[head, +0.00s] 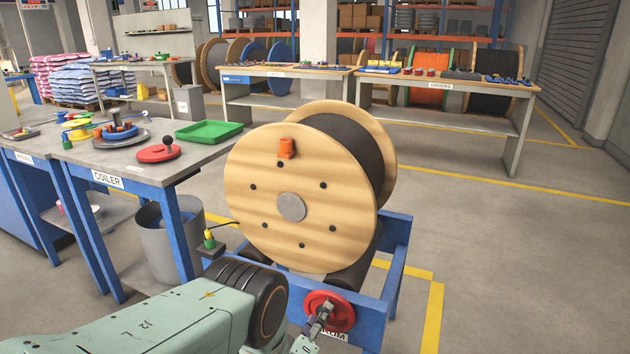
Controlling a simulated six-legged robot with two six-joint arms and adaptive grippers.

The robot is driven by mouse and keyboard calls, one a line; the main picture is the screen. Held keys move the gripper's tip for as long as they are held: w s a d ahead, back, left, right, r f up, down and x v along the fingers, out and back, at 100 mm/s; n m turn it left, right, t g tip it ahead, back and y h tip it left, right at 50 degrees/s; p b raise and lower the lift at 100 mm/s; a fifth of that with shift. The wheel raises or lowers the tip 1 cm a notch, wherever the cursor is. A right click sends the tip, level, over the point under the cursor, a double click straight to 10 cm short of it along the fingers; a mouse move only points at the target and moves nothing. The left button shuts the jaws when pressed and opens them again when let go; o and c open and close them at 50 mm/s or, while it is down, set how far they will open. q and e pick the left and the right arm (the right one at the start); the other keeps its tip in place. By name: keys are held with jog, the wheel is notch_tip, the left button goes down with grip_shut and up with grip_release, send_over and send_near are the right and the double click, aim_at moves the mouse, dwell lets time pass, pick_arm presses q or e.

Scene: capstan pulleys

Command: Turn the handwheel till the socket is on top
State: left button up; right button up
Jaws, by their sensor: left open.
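A big wooden cable drum (335,215) with black cable rests in a low blue stand in the head view. Its orange socket (287,148) is on the near flange, almost straight above the grey hub (291,207), near the upper rim. The red handwheel (343,317) is on the front of the stand, below the drum. My left gripper (325,311) is open, its fingers in front of the handwheel's left part and overlapping it; I cannot tell if they touch it. My right gripper is out of view.
The blue stand (396,270) surrounds the drum's bottom. Left is the coiler table (165,178) with a green tray (209,131) and a red disc (158,153); a grey bin (160,245) stands below. Floor to the right is clear.

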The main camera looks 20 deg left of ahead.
pick_arm(q)
jog(key=s+p, duration=0.1)
jog(key=s, duration=0.3)
jog(key=shift+s+a+p, duration=0.1)
jog(key=shift+p, duration=0.3)
